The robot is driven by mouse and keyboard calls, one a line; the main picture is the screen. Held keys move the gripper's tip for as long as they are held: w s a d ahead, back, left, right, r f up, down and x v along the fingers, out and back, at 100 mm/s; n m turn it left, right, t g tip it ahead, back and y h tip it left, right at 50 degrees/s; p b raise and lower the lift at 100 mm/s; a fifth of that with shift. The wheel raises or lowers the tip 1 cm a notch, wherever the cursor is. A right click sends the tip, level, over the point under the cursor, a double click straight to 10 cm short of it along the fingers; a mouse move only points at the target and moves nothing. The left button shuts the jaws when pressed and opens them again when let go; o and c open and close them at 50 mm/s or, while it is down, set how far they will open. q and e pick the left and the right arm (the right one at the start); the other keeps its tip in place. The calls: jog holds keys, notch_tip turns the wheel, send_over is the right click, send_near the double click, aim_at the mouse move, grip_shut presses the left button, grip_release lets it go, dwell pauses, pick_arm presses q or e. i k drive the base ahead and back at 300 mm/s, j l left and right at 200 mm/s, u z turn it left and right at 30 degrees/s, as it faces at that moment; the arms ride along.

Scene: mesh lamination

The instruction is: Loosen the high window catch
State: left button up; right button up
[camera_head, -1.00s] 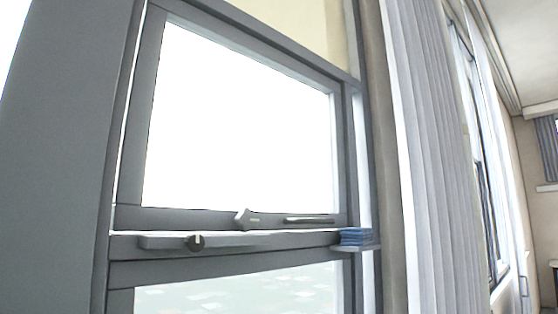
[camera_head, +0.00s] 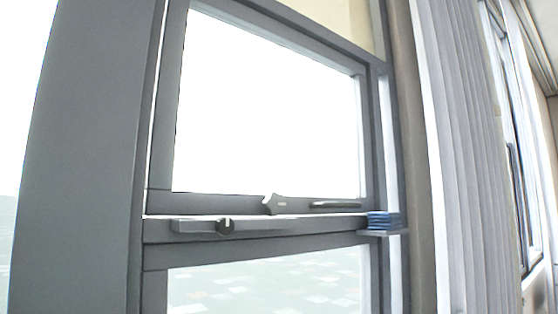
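The high window is a grey-framed upper sash (camera_head: 270,110) with a bright white pane. A small grey catch (camera_head: 273,205) sits on the sash's bottom rail, near its middle. A slim bar-like handle (camera_head: 335,205) lies along the same rail to its right. Below, on the crossbar, is a long grey bar with a round dark knob (camera_head: 225,227). I cannot tell whether the catch is fastened. Neither of my grippers is in view.
A small blue stack (camera_head: 383,220) rests on a little ledge at the crossbar's right end. A pale pleated curtain (camera_head: 455,150) hangs to the right. A wide grey post (camera_head: 85,160) stands at the left. A lower pane (camera_head: 270,285) lies under the crossbar.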

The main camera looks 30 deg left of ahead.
aim_at(274, 203)
jog(key=l+u, duration=0.15)
jog(key=u, duration=0.35)
jog(key=l+u, duration=0.15)
jog(key=u, duration=0.3)
jog(key=l+u, duration=0.15)
jog(key=u, duration=0.35)
